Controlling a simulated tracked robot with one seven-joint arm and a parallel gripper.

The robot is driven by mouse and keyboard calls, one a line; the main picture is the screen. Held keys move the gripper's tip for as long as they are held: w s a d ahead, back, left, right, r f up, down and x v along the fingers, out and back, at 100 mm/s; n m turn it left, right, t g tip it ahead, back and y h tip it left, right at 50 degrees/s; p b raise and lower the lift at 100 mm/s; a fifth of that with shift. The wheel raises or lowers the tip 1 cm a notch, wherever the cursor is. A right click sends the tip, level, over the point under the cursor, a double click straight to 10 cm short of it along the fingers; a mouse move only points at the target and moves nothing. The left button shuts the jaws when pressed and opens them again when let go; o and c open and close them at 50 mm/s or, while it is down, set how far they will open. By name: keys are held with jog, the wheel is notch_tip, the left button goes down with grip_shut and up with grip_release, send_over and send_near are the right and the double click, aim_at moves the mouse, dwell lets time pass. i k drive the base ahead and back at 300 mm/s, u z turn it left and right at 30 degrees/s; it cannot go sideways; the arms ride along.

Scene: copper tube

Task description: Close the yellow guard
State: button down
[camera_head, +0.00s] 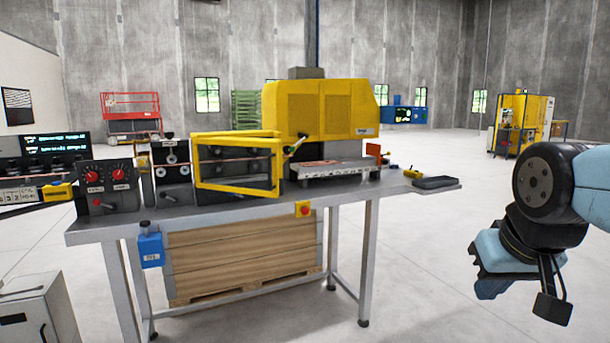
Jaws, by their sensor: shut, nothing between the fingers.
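The yellow guard (238,188) is a rectangular yellow frame around a see-through pane. It stands on the workbench in front of a grey machine with rollers, left of the big yellow machine housing. A second yellow bar (235,134) runs along its top. The frame looks set at an angle to the machine behind it; how far it stands open I cannot tell for sure. My gripper (492,284) is at the right of the view, off the bench's right end and well apart from the guard. It points down, shut and empty; its fingertips are small and partly hidden.
A red button (304,209) sits on the front edge. Open floor lies before the bench.

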aim_at(269, 143)
jog(key=u, duration=0.2)
jog(key=i, duration=0.95)
jog(key=u, duration=0.75)
